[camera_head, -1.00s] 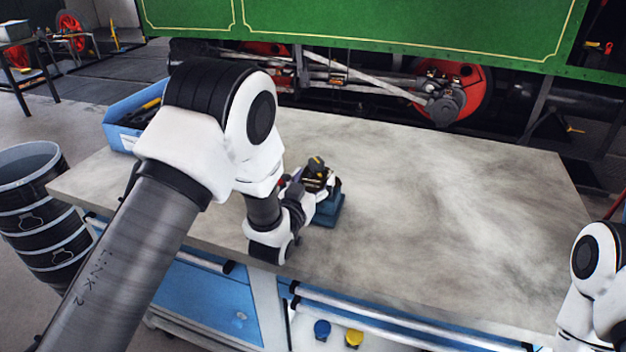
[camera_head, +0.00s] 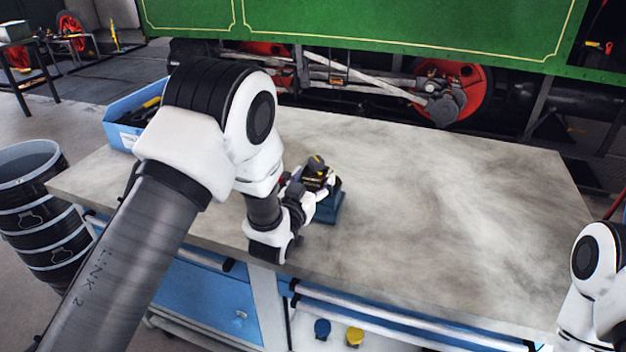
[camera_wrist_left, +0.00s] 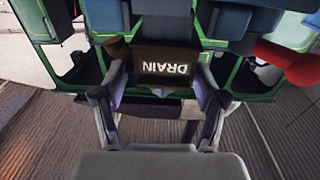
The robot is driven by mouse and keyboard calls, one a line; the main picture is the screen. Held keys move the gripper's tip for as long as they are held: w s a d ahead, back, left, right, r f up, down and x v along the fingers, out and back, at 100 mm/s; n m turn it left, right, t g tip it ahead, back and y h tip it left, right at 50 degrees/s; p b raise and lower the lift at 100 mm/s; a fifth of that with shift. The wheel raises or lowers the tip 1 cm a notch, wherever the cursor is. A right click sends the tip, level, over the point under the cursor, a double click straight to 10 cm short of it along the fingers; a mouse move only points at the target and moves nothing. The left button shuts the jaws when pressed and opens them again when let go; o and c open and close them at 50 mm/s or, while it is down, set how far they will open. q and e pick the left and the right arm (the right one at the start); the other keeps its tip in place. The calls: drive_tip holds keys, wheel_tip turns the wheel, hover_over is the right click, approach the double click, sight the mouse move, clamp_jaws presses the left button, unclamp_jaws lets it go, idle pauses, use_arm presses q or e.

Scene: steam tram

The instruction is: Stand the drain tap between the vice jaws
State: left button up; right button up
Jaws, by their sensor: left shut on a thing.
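The drain tap (camera_head: 315,174) is a dark piece with a yellow mark on top, near the table's front left of centre. In the left wrist view a dark brown block lettered DRAIN (camera_wrist_left: 166,66), upside down there, sits between the fingers. My left gripper (camera_head: 306,186) is shut on the tap; its fingers (camera_wrist_left: 162,78) show on both sides of it. A teal-blue base (camera_head: 330,208), apparently the vice, is right beside and below the tap. Whether the tap is between the jaws is hidden. My right gripper is out of view.
The grey worktable (camera_head: 440,210) is clear to the right. A blue bin (camera_head: 122,134) with dark things stands at the back left. A black barrel (camera_head: 38,215) is on the floor at left. The green tram (camera_head: 380,25) stands behind the table.

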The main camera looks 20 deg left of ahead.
use_arm(q)
drive_tip(key=shift+s+f, duration=0.25)
drive_tip(key=shift+f, duration=0.3)
drive_tip(key=shift+w+r, duration=0.15)
drive_tip(key=shift+r, duration=0.05)
idle(0.9)
